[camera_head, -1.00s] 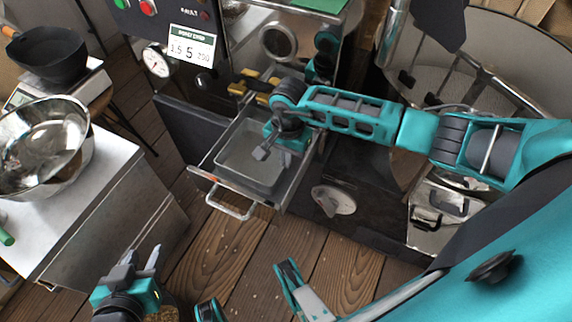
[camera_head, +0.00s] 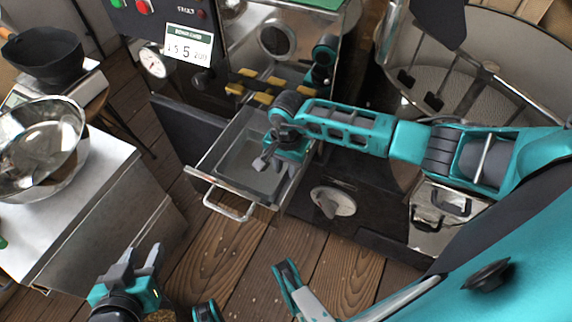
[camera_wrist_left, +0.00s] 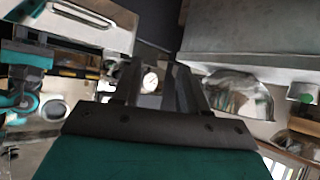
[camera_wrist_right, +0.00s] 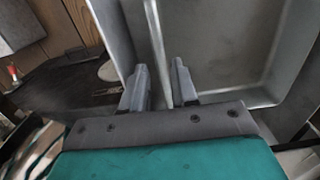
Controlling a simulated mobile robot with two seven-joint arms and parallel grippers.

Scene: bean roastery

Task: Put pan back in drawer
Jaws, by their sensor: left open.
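The grey rectangular pan (camera_head: 237,169) lies inside the pulled-out metal drawer (camera_head: 206,163) below the machine front. The pan also shows in the right wrist view (camera_wrist_right: 215,45). My right gripper (camera_head: 267,163) is over the pan's right part, pointing down. Its fingers are apart, with a pan wall edge running between them in the right wrist view (camera_wrist_right: 160,88); I cannot tell whether they touch it. My left gripper (camera_head: 135,266) is open and empty, low at the left, in front of the drawer and away from it.
A steel bowl (camera_head: 36,150) stands on the white-topped cabinet (camera_head: 95,190) at left. A black bowl (camera_head: 45,60) sits on a scale behind it. The drawer's handle (camera_head: 230,206) sticks out over open wooden floor. The large round cooling drum (camera_head: 470,60) is at right.

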